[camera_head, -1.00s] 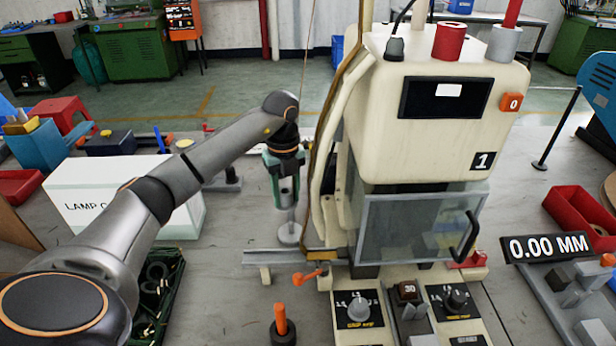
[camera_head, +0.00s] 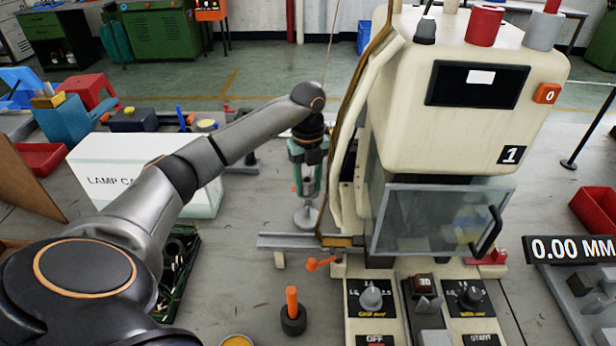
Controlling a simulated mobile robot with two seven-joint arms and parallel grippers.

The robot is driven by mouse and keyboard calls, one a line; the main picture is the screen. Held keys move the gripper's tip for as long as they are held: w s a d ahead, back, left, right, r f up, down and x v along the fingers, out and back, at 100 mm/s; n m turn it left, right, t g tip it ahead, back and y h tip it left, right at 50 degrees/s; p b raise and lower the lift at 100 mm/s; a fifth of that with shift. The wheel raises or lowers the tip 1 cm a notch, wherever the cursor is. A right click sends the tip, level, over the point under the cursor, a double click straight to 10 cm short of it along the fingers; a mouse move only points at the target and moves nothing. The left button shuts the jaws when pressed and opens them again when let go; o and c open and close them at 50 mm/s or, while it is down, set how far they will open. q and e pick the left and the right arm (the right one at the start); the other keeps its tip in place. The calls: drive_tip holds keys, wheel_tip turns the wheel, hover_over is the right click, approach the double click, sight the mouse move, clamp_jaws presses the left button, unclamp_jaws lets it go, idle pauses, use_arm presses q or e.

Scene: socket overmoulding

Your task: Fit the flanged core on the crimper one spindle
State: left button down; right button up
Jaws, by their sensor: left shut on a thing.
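My left gripper (camera_head: 307,180) points down at the left side of crimper one (camera_head: 455,100), the cream machine marked 1. It is shut on a pale grey piece with a round flange at its lower end, apparently the flanged core (camera_head: 306,217). The core hangs upright, flange down, just behind the metal rail (camera_head: 290,241) at the crimper's left. Its upper part is partly hidden between the fingers. I cannot make out the spindle; the clear guard (camera_head: 425,222) covers the crimper's front. My right gripper is out of view.
A white lamp box (camera_head: 130,170) stands left, behind my left arm. A dark bin (camera_head: 180,270) of parts lies beside that arm. An orange peg on a black base (camera_head: 292,310) stands in front. An orange-handled lever (camera_head: 322,263) sits below the rail. Control panels (camera_head: 370,297) front the crimper.

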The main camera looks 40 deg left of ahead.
sight(308, 209)
use_arm(q)
drive_tip(key=shift+f, duration=0.7)
drive_tip(key=shift+f+b, duration=0.8)
drive_tip(key=shift+f, duration=0.35)
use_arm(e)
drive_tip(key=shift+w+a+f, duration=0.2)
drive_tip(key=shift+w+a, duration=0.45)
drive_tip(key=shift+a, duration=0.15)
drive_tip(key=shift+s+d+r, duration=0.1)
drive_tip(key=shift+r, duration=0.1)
use_arm(q)
drive_tip(key=shift+p, duration=0.7)
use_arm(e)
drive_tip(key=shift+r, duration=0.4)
use_arm(q)
drive_tip(key=shift+f+b, duration=1.45)
drive_tip(key=shift+f, duration=1.15)
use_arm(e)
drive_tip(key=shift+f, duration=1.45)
use_arm(q)
drive_tip(key=shift+c, duration=1.8)
unclamp_jaws()
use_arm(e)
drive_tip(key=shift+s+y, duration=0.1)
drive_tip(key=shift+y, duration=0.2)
